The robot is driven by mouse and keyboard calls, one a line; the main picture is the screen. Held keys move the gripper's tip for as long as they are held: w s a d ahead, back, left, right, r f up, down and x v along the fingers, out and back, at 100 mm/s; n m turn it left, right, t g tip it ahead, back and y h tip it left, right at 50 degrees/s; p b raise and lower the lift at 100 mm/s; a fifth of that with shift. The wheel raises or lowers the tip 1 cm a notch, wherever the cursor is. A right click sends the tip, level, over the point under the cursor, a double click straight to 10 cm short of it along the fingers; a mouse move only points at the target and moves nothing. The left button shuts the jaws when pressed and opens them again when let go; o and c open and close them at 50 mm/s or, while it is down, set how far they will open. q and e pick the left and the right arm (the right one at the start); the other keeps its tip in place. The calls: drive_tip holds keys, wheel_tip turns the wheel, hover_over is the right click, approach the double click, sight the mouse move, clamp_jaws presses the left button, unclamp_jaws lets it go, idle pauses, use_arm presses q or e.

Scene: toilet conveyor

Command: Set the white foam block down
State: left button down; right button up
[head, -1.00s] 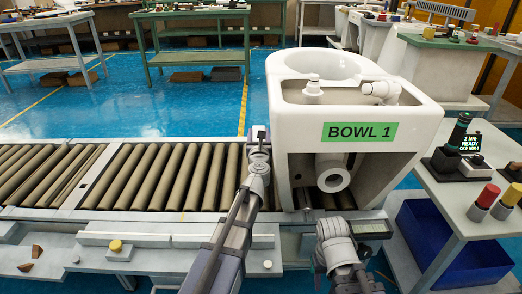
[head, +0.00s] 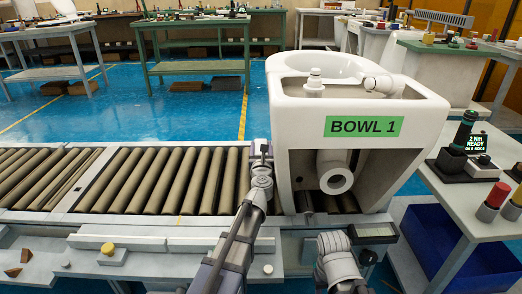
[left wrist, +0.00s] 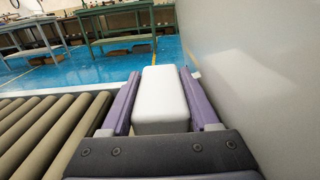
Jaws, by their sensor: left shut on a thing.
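The white foam block (left wrist: 161,98) is between the purple fingers of my left gripper (left wrist: 159,73) in the left wrist view. The gripper is shut on it, with the conveyor rollers to its left and a pale wall close on its right. In the head view my left gripper (head: 260,154) is above the rollers, just left of the white toilet bowl (head: 290,120). I cannot make out the block there. My right arm (head: 336,262) shows low in front of the bowl; whether its gripper is open or shut is unclear.
The bowl carries a green "BOWL 1" label and stands on the roller conveyor (head: 160,180). The rollers left of my arm are bare. A side table (head: 470,195) with a tool, a display and buttons stands at right, above a blue bin (head: 455,250). A yellow button (head: 108,248) is front left.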

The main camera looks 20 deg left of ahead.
use_arm(q)
drive_tip(key=shift+f, duration=0.25)
drive_tip(key=shift+c, duration=2.1)
unclamp_jaws()
drive_tip(key=shift+r, duration=0.15)
drive_tip(key=shift+r, duration=0.15)
drive_tip(key=v, duration=1.2)
